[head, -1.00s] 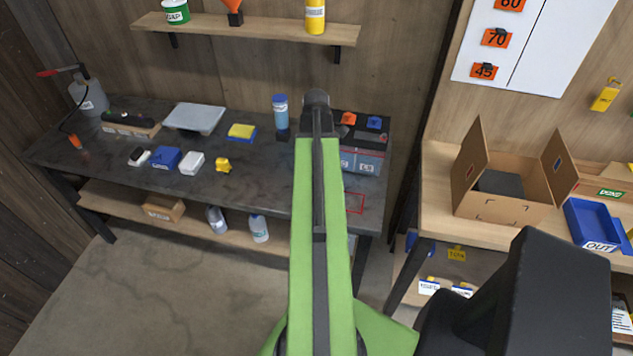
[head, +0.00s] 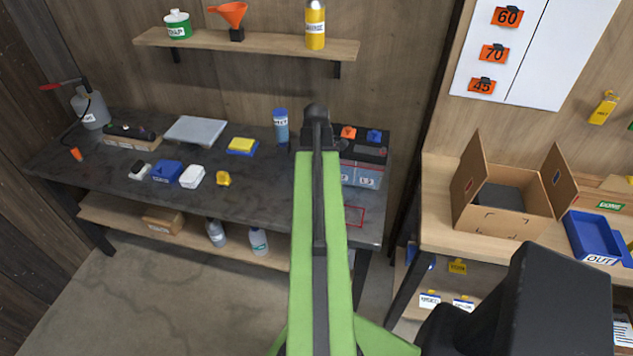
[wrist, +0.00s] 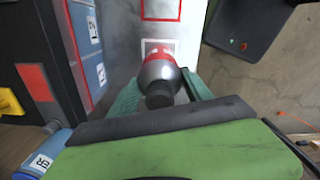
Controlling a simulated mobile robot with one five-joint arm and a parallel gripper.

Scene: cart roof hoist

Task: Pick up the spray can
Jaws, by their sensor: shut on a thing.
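The spray can (wrist: 160,72) has a red body, a silver shoulder and a dark cap, and shows in the wrist view. My gripper (wrist: 163,92) is shut on it, with a green finger on each side just below the cap. I cannot tell whether the can's base touches the surface beneath. In the head view my own arm hides the gripper and the can.
A dark box with blue labelled panels (wrist: 88,45) stands close on the can's left; it is at the bench's right end (head: 362,178). A blue bottle (head: 281,127) stands left of my arm. A red outline (head: 354,216) marks the bench. A shelf (head: 270,46) hangs above.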

